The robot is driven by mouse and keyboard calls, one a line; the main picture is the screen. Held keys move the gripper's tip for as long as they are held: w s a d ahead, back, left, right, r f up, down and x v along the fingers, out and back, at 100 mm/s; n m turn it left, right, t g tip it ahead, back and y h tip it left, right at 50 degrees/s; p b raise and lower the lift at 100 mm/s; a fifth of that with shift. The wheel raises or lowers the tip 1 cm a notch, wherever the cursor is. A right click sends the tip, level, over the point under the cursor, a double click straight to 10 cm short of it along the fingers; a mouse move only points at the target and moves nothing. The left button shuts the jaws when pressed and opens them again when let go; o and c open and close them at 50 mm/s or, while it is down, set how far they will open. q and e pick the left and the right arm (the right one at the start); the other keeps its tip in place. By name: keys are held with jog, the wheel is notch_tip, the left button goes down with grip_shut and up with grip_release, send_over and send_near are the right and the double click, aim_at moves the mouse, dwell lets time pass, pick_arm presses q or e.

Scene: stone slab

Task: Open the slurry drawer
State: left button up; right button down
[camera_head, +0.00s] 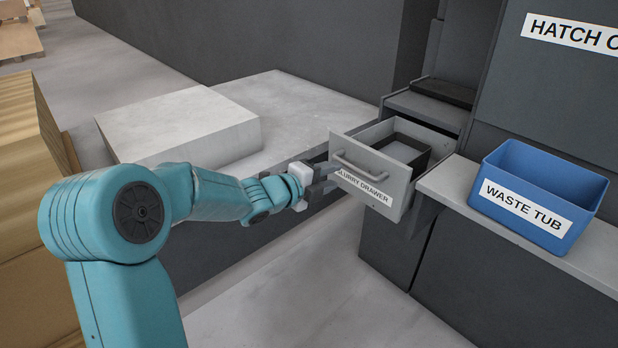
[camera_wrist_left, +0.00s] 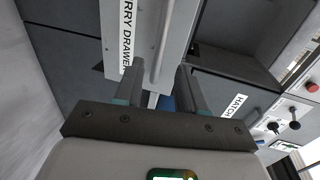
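The slurry drawer (camera_head: 398,196) is a grey drawer with a white label, and it stands pulled out of its dark cabinet. A dark-rimmed tray (camera_head: 405,148) sits inside it. The bar handle (camera_head: 360,165) is on the drawer's front and also shows in the left wrist view (camera_wrist_left: 166,45). My left gripper (camera_head: 326,180) is at the drawer front, just left of the handle. In the left wrist view its two fingers (camera_wrist_left: 160,88) are apart, with the handle between or just beyond them; I cannot tell whether they touch it. My right gripper is not in view.
A blue waste tub (camera_head: 528,205) stands on a grey ledge (camera_head: 452,184) right of the drawer. A pale stone slab (camera_head: 180,124) lies on a bench (camera_head: 300,105) behind my left arm. A hatch panel (camera_head: 560,80) is at upper right. The floor before the drawer is clear.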

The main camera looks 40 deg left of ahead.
pick_arm(q)
jog(key=p+v, duration=0.1)
jog(key=v, duration=0.6)
dwell(0.3)
